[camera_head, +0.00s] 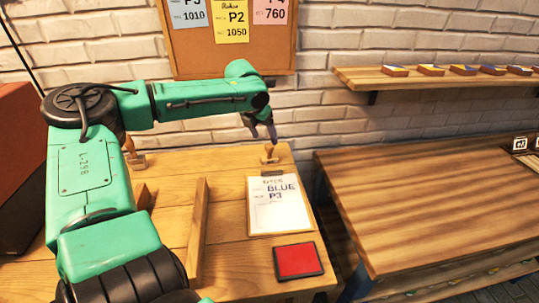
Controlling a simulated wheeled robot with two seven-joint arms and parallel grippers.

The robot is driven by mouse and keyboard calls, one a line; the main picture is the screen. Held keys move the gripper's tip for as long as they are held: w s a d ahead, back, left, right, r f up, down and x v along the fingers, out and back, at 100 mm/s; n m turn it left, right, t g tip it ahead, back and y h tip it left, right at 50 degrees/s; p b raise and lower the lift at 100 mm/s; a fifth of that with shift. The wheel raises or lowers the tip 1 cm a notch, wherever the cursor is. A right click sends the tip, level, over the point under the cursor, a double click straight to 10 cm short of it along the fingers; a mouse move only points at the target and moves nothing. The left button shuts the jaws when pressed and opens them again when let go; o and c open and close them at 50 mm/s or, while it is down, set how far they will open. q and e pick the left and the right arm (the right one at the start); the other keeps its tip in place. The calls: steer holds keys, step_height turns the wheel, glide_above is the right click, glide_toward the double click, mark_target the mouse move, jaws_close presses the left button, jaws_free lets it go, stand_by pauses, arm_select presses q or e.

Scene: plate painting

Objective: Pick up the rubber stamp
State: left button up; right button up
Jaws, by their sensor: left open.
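A small light-wood rubber stamp (269,158) stands near the back right of the wooden table, just behind the clipboard. My left arm reaches in from the left, and my left gripper (267,135) is open, pointing down directly above the stamp's handle. The fingertips are small and dark here, so I cannot tell whether they touch the handle. My right gripper is not in view.
A clipboard (280,212) with a sheet reading "BLUE P3" lies in front of the stamp. A red ink pad (299,261) lies nearer. A wooden rail (197,230) is at left, with another wooden item (133,156) behind. A second table (430,210) stands right.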

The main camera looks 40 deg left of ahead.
mark_target(269, 145)
arm_select(q)
steer(key=x, duration=0.3)
steer(key=w+x, duration=0.1)
steer(key=x, duration=0.3)
steer(key=shift+a, duration=0.2)
jaws_close()
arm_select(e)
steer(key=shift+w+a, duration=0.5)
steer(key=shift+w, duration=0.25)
